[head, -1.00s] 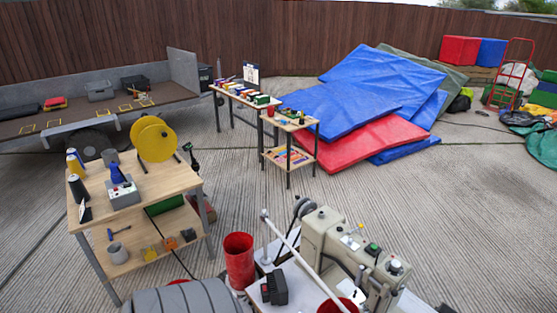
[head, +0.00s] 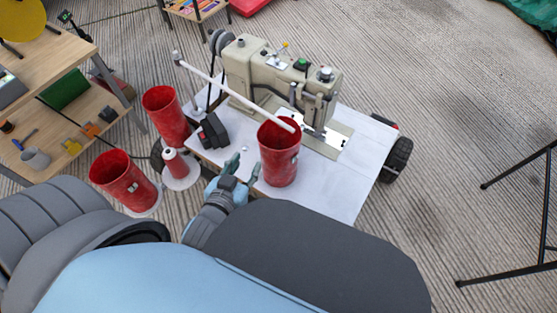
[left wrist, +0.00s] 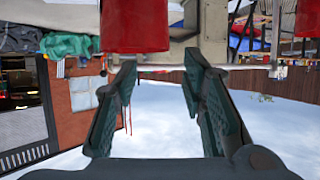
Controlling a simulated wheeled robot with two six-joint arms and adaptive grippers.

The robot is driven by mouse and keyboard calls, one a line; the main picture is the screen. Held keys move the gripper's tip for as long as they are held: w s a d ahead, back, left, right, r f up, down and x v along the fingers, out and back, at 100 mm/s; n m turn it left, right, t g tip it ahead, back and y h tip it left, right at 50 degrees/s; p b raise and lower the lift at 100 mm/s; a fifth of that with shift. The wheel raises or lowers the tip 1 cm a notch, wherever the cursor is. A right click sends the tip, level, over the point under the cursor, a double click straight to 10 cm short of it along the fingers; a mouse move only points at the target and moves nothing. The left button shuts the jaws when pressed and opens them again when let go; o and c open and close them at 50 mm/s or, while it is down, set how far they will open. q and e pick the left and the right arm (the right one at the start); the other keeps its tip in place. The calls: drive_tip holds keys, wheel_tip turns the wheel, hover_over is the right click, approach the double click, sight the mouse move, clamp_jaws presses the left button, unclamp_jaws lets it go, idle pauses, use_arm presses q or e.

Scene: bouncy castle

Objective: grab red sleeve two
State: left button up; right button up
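Three red sleeves stand upright as open-topped tubes in the head view. One sleeve (head: 280,160) is on the white sewing table, below the machine's long white rod; another (head: 166,117) stands at the table's left; the third (head: 125,182) is further front left. I cannot tell which is number two. My left gripper (head: 243,167) is open and empty, its fingertips just left of the sleeve on the table. In the left wrist view a red sleeve (left wrist: 135,25) fills the top, beyond the open fingertips (left wrist: 159,62), apart from them. My right gripper is out of view.
The beige sewing machine (head: 255,72) stands right behind the sleeve on the table. A small black box (head: 213,131) and a red spool (head: 175,163) are to the left. A wooden bench (head: 75,110) is further left. Black stand legs (head: 520,195) stand at the right.

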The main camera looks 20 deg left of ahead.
use_arm(q)
drive_tip(key=b+x, duration=0.1)
drive_tip(key=x, duration=0.3)
drive_tip(key=r+b+x, duration=0.1)
drive_tip(key=b+x, duration=0.1)
drive_tip(key=x, duration=0.3)
drive_tip(key=b+x, duration=0.1)
drive_tip(key=x, duration=0.3)
drive_tip(key=shift+w+a+r+b, duration=0.25)
drive_tip(key=shift+w+a+b, duration=0.1)
drive_tip(key=shift+w+a, duration=0.15)
drive_tip(key=shift+w+f, duration=0.1)
drive_tip(key=shift+w, duration=0.25)
drive_tip(key=shift+s, duration=0.1)
clamp_jaws()
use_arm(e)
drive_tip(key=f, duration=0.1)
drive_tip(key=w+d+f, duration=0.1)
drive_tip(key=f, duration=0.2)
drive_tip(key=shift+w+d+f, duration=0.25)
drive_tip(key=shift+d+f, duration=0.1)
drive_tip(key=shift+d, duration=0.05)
